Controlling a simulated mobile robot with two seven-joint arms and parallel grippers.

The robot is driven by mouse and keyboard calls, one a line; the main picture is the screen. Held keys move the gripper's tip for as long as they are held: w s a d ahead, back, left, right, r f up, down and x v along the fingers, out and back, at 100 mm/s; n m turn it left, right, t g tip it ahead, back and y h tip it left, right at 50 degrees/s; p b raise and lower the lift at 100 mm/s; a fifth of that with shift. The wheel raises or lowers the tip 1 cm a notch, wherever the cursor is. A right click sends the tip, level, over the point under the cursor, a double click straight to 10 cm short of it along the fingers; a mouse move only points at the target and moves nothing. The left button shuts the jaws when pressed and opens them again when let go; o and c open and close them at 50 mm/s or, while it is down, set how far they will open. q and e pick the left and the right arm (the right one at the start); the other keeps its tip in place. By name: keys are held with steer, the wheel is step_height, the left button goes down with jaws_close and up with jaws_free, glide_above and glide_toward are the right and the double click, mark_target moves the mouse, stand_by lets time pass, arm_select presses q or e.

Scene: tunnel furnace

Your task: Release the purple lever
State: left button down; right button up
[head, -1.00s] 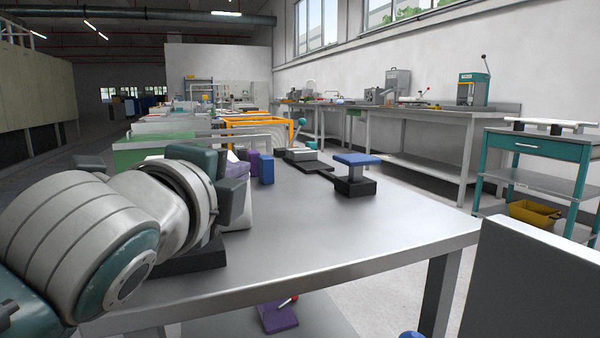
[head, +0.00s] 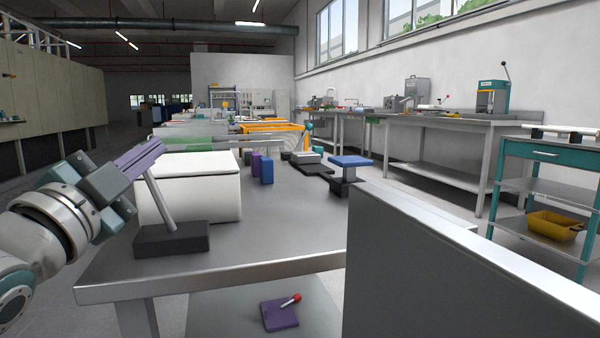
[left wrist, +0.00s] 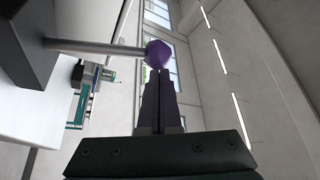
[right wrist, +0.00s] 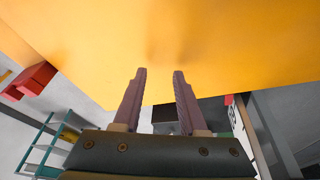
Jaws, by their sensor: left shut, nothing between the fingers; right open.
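The lever has a grey metal rod (head: 161,203) that rises from a black base (head: 172,239) on the left front of the table and tilts left. Its purple knob (left wrist: 158,53) shows in the left wrist view; in the head view the fingers hide it. My left gripper (head: 158,147) comes in from the left at the lever's top. Its purple fingers are shut and empty. In the left wrist view the fingertips (left wrist: 160,78) point at the knob, close to it; I cannot tell whether they touch. My right gripper (right wrist: 160,72) is open and empty, before a yellow-orange surface (right wrist: 190,40).
A white box (head: 195,190) stands right behind the lever. Purple and blue blocks (head: 266,170) and a blue-topped stand (head: 350,162) sit farther back. A large grey panel (head: 430,275) fills the front right. A purple piece with a red-tipped stick (head: 280,315) lies below the table.

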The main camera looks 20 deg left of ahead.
steer(key=shift+f, duration=0.25)
arm_select(q)
steer(key=shift+s+a+f+n+y+b, duration=0.15)
steer(key=shift+s+a+f+n+y, duration=0.15)
steer(key=shift+s+a+n, duration=0.3)
steer(key=shift+s+a+f+n+y+b, duration=0.15)
steer(key=shift+s+a+n+y, duration=0.2)
steer(key=shift+a+n, duration=0.25)
arm_select(e)
steer(key=shift+a+f, duration=0.1)
steer(key=shift+f, duration=0.05)
arm_select(q)
steer(key=shift+a, duration=0.1)
